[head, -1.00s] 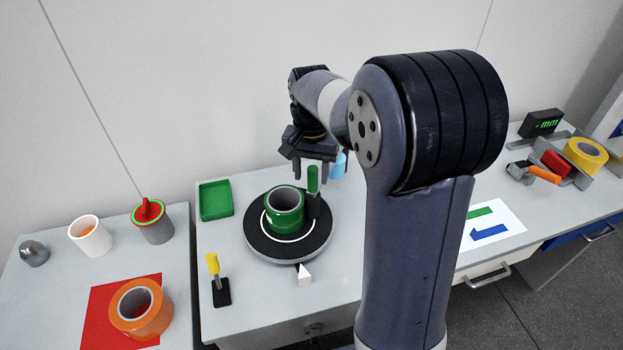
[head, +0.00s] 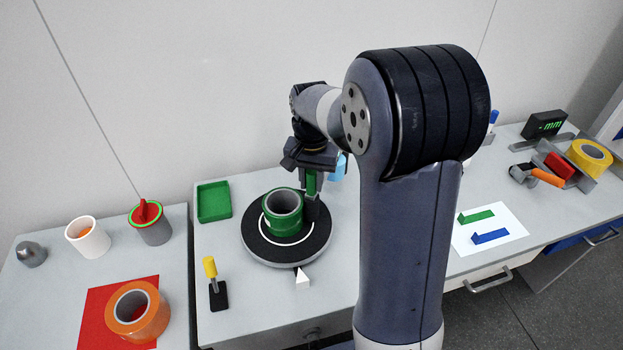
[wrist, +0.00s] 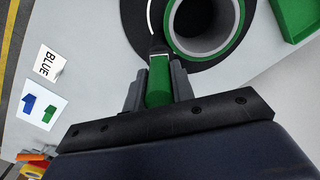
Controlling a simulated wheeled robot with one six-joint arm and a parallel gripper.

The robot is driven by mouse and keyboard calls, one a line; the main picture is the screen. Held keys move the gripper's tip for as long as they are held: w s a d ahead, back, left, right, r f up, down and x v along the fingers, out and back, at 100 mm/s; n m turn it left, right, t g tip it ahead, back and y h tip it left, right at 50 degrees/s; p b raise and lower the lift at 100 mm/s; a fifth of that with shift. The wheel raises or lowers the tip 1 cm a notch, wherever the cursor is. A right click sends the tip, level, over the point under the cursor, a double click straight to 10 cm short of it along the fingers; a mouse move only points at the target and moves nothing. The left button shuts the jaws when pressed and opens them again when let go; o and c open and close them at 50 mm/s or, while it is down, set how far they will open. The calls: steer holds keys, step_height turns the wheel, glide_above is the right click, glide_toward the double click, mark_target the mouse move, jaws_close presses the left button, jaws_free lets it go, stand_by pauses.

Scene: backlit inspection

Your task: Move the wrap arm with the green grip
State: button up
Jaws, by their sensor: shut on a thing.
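The wrap arm has an upright green grip (head: 311,183) on a dark base at the right side of the black turntable (head: 258,240). My gripper (head: 311,178) is lowered over the grip from above. In the wrist view the green grip (wrist: 159,82) sits between the two grey fingers of my gripper (wrist: 158,88), which are shut on it. A green-banded ring (head: 283,212) with a grey inside stands on the turntable, just left of the wrap arm. My fingers partly hide the grip in the head view.
A green tray (head: 214,202) lies behind left of the turntable. A yellow-handled piece (head: 213,283) and a white pointer (head: 302,279) are in front. A card with green and blue marks (head: 489,232) lies right. Left table holds an orange ring (head: 137,312) and cups.

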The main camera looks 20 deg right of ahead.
jaws_close()
steer(key=shift+n, duration=0.7)
steer(key=s+d, duration=0.2)
steer(key=d, duration=0.1)
steer(key=s+d, duration=0.1)
steer(key=shift+d, duration=0.25)
steer(key=o, duration=0.7)
jaws_free()
step_height(320, 180, up, 11)
steer(key=shift+f, duration=0.1)
